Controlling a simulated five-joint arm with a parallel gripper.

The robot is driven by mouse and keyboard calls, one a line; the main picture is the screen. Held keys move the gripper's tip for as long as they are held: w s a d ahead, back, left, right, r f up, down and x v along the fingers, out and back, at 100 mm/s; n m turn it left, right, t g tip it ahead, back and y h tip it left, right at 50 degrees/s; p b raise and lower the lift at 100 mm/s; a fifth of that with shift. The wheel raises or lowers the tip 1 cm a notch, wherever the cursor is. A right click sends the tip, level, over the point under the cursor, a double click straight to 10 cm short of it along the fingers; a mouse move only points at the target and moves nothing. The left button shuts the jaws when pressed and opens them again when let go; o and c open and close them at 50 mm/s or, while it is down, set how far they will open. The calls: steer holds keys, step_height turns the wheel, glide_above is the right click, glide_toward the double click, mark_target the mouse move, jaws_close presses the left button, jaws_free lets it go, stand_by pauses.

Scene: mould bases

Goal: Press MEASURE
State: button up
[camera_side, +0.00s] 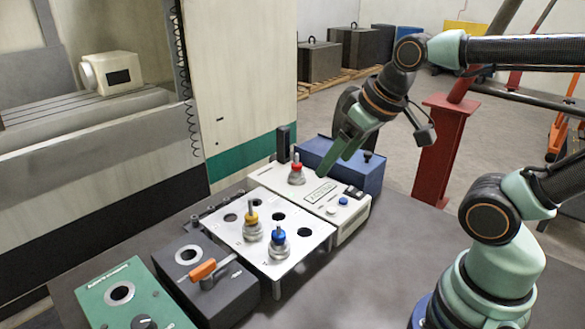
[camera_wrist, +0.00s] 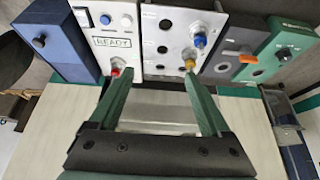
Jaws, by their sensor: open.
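The white measuring device (camera_side: 352,212) stands at the far end of the bench row. Its display (camera_wrist: 111,42) reads READY in the wrist view. A blue button (camera_side: 344,201), a white button (camera_side: 332,210) and a black switch (camera_side: 353,192) sit beside the display; the blue button also shows in the wrist view (camera_wrist: 105,19). Their labels are too small to read, so I cannot tell which is MEASURE. A red-topped holder (camera_side: 297,171) stands on the device's other end. My gripper (camera_side: 325,174) is open and empty above that end; both fingers show in the wrist view (camera_wrist: 158,76).
A silver rack plate (camera_side: 268,249) holds a yellow-topped holder (camera_side: 252,221) and a blue-topped holder (camera_side: 278,243). Beyond it are a dark block with an orange lever (camera_side: 208,268) and a green panel (camera_side: 118,272). A blue box (camera_side: 365,178) stands behind the device.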

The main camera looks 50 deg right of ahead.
jaws_close()
stand_by(1.5)
